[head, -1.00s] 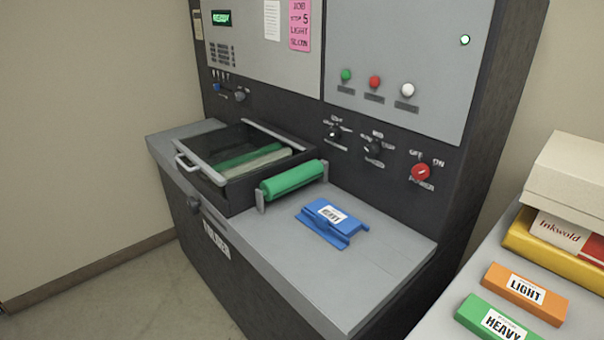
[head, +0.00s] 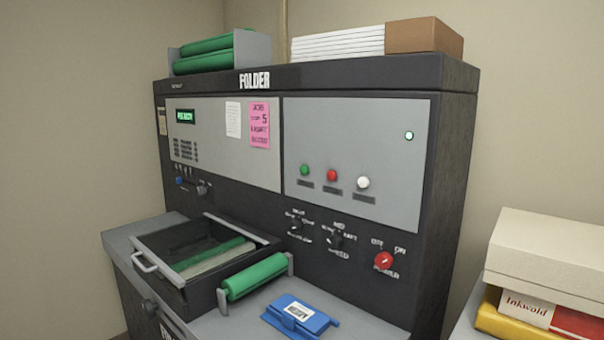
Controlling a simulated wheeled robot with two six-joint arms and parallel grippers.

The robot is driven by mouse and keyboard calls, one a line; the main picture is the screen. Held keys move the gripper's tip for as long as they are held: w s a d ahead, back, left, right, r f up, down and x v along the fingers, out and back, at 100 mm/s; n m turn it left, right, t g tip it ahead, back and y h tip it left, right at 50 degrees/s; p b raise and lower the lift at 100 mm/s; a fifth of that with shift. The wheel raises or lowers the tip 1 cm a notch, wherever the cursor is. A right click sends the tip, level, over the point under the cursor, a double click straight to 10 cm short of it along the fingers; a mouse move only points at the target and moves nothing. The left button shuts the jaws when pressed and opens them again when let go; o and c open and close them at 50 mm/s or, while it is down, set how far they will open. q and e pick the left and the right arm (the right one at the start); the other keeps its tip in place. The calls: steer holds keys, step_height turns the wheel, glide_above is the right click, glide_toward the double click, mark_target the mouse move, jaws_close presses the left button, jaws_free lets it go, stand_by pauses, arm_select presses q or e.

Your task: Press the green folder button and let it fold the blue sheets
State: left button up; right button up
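The folder machine (head: 300,85) stands against the wall, with the word FOLDER on its top edge. Its green button (head: 305,170) is on the right grey panel, left of a red button (head: 332,175) and a white button (head: 363,183). A small display (head: 185,116) glows green at the upper left. A blue block (head: 300,316) with a white label lies on the front shelf. A clear-lidded tray (head: 147,262) with a handle sits left of a green roller (head: 256,276). I see no blue sheets. Neither gripper is in view.
A red power knob (head: 384,260) and black selector knobs (head: 335,241) sit below the buttons. Green rollers (head: 204,46), a white stack (head: 338,44) and a brown box (head: 424,36) are on top. A side table at right holds a cream box (head: 545,250).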

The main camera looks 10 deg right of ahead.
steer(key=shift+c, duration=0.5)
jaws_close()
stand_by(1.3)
